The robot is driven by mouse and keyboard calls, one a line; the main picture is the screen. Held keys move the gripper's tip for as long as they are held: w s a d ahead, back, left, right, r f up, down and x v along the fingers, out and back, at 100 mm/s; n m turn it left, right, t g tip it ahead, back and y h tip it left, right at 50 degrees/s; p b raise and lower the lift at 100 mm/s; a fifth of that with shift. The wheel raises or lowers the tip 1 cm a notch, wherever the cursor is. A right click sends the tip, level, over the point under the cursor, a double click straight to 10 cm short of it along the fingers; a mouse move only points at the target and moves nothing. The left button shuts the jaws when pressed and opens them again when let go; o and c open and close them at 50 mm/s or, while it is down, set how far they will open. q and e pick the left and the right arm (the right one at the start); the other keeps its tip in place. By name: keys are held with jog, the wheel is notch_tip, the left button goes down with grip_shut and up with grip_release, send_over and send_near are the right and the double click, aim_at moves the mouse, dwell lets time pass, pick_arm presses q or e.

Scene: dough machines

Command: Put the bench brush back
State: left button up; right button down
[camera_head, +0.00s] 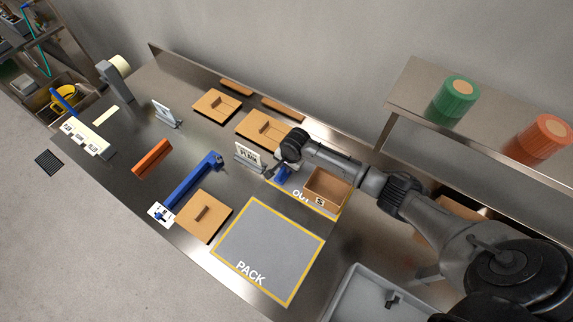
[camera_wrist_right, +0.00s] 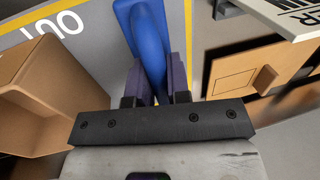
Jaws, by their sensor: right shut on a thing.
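My right gripper (camera_head: 279,172) is over the back middle of the steel bench, beside the mat marked OUT. It is shut on a blue handle, which I take to be the bench brush (camera_head: 284,174). In the right wrist view the smooth blue handle (camera_wrist_right: 147,35) stands between the two purple-grey fingers (camera_wrist_right: 156,82) and points away from the wrist. Its bristles do not show there; in the head view the arm hides most of it. My left gripper is not in view.
An open cardboard box (camera_head: 327,188) stands on the OUT mat, right of my gripper. A sign stand (camera_head: 247,156) is close on its left. The PACK mat (camera_head: 268,250) is bare. A long blue bar (camera_head: 189,183) and an orange block (camera_head: 152,158) lie left.

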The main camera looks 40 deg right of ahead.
jog(key=c, duration=1.1)
grip_release()
jog(key=r, duration=0.4)
jog(key=s+r+p, duration=0.1)
jog(key=r, duration=0.3)
jog(key=s+r, duration=0.1)
jog(key=r, duration=0.3)
jog(key=shift+s+d, duration=0.15)
jog(key=shift+d, duration=0.2)
